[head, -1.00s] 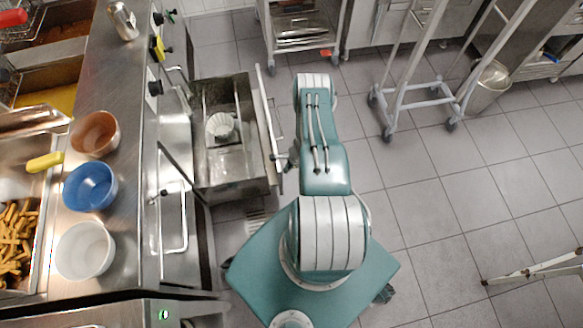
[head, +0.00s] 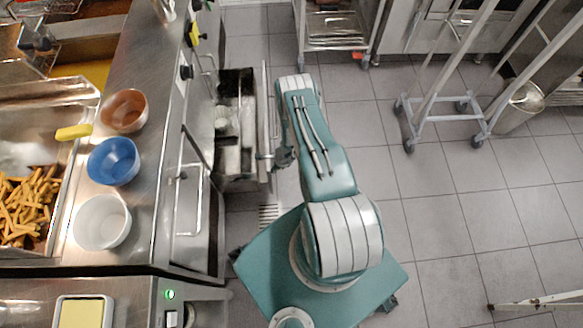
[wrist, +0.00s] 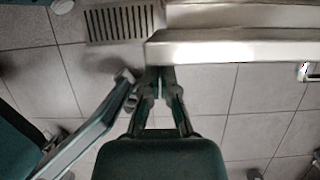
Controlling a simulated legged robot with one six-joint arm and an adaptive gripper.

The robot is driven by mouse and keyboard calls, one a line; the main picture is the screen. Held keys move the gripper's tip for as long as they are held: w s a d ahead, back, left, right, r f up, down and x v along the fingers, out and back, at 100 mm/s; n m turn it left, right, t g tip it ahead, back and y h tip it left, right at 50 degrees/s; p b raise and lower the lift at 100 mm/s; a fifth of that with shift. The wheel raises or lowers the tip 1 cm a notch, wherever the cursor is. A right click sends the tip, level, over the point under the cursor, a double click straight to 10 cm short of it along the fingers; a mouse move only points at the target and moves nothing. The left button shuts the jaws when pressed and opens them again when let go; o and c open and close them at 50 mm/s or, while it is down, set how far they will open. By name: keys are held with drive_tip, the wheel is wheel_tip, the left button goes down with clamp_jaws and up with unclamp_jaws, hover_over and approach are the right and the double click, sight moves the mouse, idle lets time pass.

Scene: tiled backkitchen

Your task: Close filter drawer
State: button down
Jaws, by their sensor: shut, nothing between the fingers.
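The filter drawer is a steel tub under the fryer counter. It juts out part way in the head view, with its front panel (head: 265,115) standing clear of the counter. Exact contact is hard to tell.
The fryer counter (head: 150,130) with bowls runs along the left. A floor grate (head: 269,215) lies below the drawer's near end. A wheeled rack (head: 335,30) stands behind, and a trolley frame (head: 440,115) stands right. The tiled floor (head: 430,210) between is mostly clear.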

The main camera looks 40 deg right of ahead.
sight(241, 174)
drive_tip(key=w+a, duration=0.7)
drive_tip(key=a, duration=0.5)
drive_tip(key=shift+w, duration=0.2)
